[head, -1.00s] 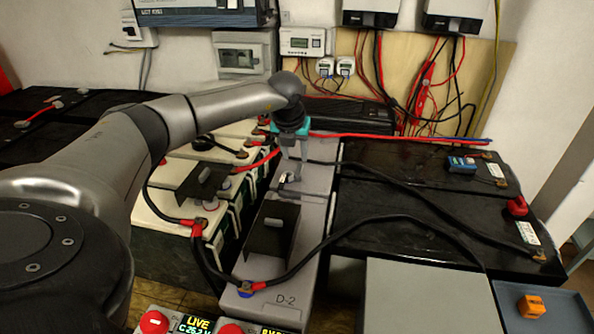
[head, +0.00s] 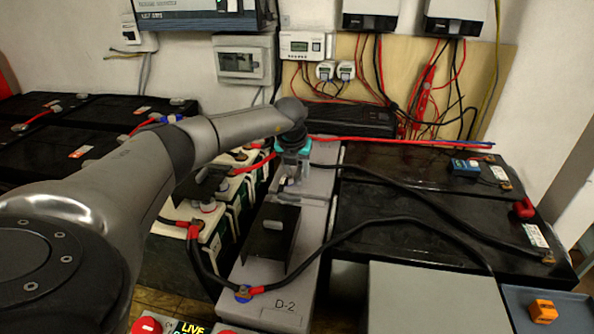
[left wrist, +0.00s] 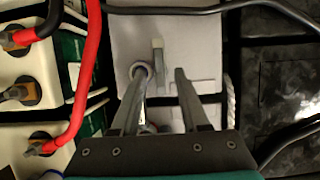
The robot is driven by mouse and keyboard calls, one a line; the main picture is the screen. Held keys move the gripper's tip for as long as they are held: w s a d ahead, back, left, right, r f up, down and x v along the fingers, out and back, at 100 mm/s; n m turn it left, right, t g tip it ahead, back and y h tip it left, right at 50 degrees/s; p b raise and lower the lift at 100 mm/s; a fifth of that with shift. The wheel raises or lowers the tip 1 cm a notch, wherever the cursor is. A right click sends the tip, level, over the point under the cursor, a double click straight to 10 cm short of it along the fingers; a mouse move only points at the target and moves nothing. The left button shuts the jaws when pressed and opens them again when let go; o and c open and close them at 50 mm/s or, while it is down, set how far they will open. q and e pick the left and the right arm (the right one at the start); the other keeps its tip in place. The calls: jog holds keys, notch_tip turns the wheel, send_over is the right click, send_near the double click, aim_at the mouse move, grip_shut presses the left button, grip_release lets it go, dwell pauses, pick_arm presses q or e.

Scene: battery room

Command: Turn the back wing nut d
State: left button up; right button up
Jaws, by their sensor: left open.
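My left gripper (head: 290,186) points down over the back part of the long grey battery case (head: 316,183), behind the black cover (head: 270,243). In the left wrist view its two fingers (left wrist: 158,74) are open and apart. A round metal piece (left wrist: 140,70) shows at the left fingertip. An upright grey tab (left wrist: 157,52), possibly the wing nut, stands just beyond the gap between the tips. I cannot tell whether either finger touches anything. In the head view the gripper hides most of this spot. My right gripper is not in view.
A black cable with red ends (head: 340,222) crosses the grey case near its D-2 label. Black batteries (head: 430,210) stand to the right, white-topped ones (head: 215,222) to the left. Red cables (left wrist: 84,75) run close left of the fingers. A grey box (head: 435,300) stands in front.

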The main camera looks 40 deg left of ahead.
pick_arm(q)
jog(key=shift+c, duration=0.2)
grip_shut()
dwell(0.5)
